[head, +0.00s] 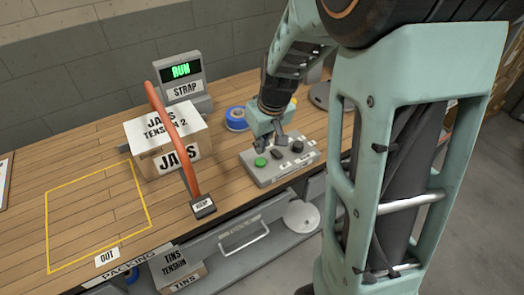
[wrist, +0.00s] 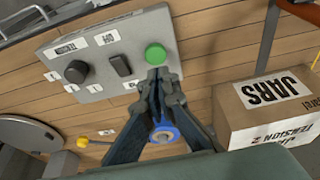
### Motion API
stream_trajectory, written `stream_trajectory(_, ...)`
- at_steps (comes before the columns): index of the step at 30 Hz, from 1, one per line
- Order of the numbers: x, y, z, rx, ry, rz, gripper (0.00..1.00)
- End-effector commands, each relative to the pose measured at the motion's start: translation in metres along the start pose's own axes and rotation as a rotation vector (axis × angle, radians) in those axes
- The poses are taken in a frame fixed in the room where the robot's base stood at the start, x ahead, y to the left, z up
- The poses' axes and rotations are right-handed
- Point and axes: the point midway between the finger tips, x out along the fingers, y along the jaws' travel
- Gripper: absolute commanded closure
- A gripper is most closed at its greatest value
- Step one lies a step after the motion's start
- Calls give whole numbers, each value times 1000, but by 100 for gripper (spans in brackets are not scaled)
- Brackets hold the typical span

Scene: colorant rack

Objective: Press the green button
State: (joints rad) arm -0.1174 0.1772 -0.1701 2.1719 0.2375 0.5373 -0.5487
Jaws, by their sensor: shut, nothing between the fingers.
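The green button (head: 260,162) is round and sits at the left end of a grey control box (head: 262,177) on the wooden bench. It also shows in the wrist view (wrist: 156,54), at the right end of the box as seen there. My gripper (head: 279,142) is shut and empty, pointing down over the box. In the wrist view my fingertips (wrist: 158,73) overlap the button's lower edge; I cannot tell whether they touch it. The display on the strap machine (head: 181,71) reads RUN in green.
The control box also has a black switch (wrist: 121,65) and a black knob (wrist: 76,71). A JARS box (head: 150,160) stands left of it under an orange arch (head: 172,130). A blue tape roll (head: 236,118) lies behind. A yellow-outlined OUT area (head: 95,215) is clear.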

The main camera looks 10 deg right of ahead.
Motion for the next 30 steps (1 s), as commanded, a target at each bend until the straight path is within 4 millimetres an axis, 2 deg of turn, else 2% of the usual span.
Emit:
stream_trajectory(1,-13,1,-2,-1,8,2,100)
stream_trajectory(6,-48,1,-2,1,9,3,100)
stream_trajectory(12,-79,1,-2,1,8,2,100)
stream_trajectory(18,-91,1,-2,0,6,2,100)
stream_trajectory(30,-91,1,-2,0,6,2,100)
